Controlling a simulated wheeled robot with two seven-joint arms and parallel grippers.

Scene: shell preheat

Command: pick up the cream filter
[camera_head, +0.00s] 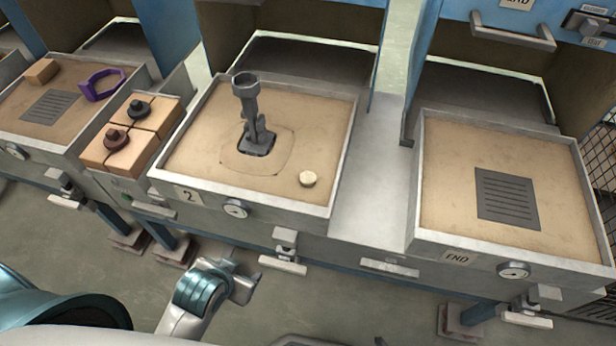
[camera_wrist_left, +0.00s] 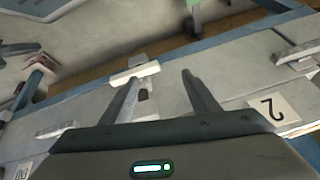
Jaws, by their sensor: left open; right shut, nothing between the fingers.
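The cream filter (camera_head: 308,178) is a small, pale round piece. It lies on the sandy bed of the middle tray (camera_head: 341,150), near the tray's front right corner. My left gripper (camera_head: 240,280) is in front of and below that tray, to the left of the filter and well apart from it. In the left wrist view its two fingers (camera_wrist_left: 160,76) are spread with nothing between them. The filter does not show in that view. My right gripper is not in view.
A grey upright fitting (camera_head: 247,108) stands in the middle tray, left of the filter. Wooden blocks with dark knobs (camera_head: 117,139) sit left of it. The right tray (camera_head: 450,170) holds a slotted plate (camera_head: 507,198).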

